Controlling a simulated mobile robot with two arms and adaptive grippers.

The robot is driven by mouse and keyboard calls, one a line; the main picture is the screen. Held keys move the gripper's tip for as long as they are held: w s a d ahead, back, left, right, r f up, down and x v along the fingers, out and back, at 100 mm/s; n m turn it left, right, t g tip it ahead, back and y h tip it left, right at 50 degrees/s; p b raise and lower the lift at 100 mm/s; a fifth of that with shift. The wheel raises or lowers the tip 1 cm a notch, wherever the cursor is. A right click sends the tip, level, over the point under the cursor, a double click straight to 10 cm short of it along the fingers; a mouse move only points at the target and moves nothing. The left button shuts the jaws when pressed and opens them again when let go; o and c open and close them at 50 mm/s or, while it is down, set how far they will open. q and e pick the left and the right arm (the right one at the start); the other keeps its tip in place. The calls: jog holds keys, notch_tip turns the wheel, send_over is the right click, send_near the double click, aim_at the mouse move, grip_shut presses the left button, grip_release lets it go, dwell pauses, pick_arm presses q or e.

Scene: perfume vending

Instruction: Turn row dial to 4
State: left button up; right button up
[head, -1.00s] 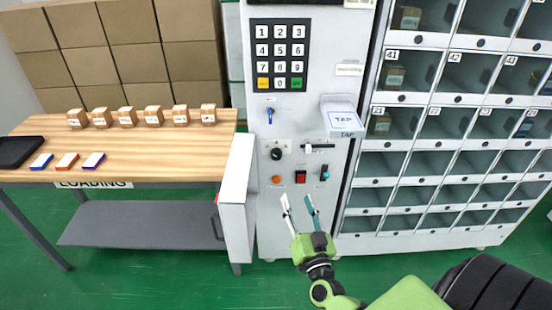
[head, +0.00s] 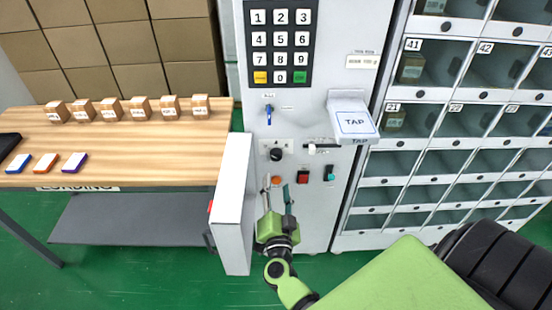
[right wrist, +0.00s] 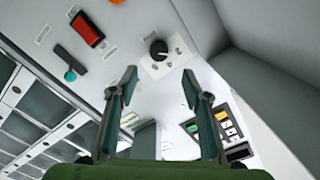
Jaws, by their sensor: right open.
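The row dial appears to be the round black knob (head: 276,154) on a small white plate on the white control panel; its label is too small to read in the head view. In the right wrist view the black knob (right wrist: 158,48) sits ahead of and between the fingertips, on a plate with small dark digits. Its exact setting is unclear. My right gripper (head: 276,192) is open and empty, below the knob and in front of the panel; it also shows in the right wrist view (right wrist: 160,82), apart from the knob. My left gripper is not in view.
A keypad (head: 281,46) is above. An open white door (head: 232,205) juts out left of my right gripper. A TAP reader (head: 353,122) protrudes at right.

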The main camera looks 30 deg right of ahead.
aim_at(276, 158)
jog(key=x, duration=1)
jog(key=shift+w+d+f, duration=0.1)
jog(key=shift+w+d, duration=0.15)
jog(key=shift+w, duration=0.15)
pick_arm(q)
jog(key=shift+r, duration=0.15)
pick_arm(e)
jog(key=c, duration=1.1)
